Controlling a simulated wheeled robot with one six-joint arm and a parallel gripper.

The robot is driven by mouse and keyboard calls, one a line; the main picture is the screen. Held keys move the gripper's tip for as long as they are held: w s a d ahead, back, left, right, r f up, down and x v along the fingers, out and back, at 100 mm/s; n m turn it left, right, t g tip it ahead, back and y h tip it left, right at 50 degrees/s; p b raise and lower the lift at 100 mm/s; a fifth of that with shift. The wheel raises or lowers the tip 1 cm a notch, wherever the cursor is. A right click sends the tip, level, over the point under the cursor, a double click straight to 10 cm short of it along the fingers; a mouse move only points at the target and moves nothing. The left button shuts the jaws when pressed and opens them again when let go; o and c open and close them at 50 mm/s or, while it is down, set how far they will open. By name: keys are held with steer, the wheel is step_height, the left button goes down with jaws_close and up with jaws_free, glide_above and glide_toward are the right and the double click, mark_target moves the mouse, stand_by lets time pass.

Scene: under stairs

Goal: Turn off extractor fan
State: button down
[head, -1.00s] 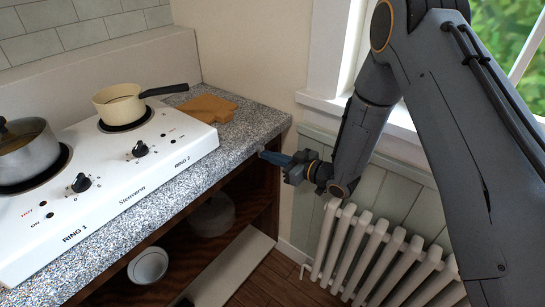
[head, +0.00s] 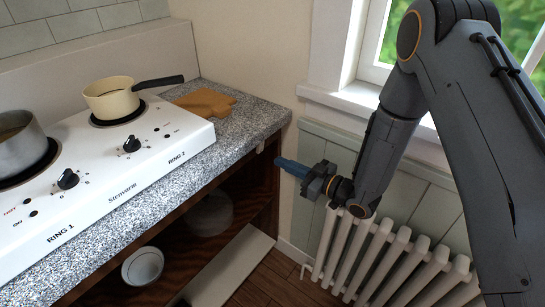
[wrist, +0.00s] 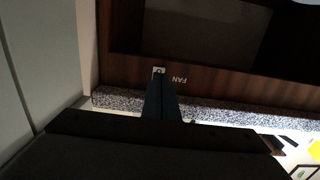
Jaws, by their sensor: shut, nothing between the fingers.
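In the head view my gripper (head: 281,162) is to the right of the counter's end, with a small gap between the tips and the wood. The switch face is not readable there.
A speckled counter (head: 262,115) bears a white hob (head: 110,195) with a cream saucepan (head: 112,100), a metal pot (head: 18,150) and a wooden board (head: 205,102). A white radiator (head: 365,250) stands close below my gripper. Open shelves hold a bowl (head: 143,266).

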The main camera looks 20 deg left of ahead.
steer(key=f+b+v, duration=0.1)
steer(key=f+v, duration=0.1)
steer(key=v, duration=0.6)
steer(key=shift+s+d+r, duration=0.1)
steer(key=shift+d, duration=0.05)
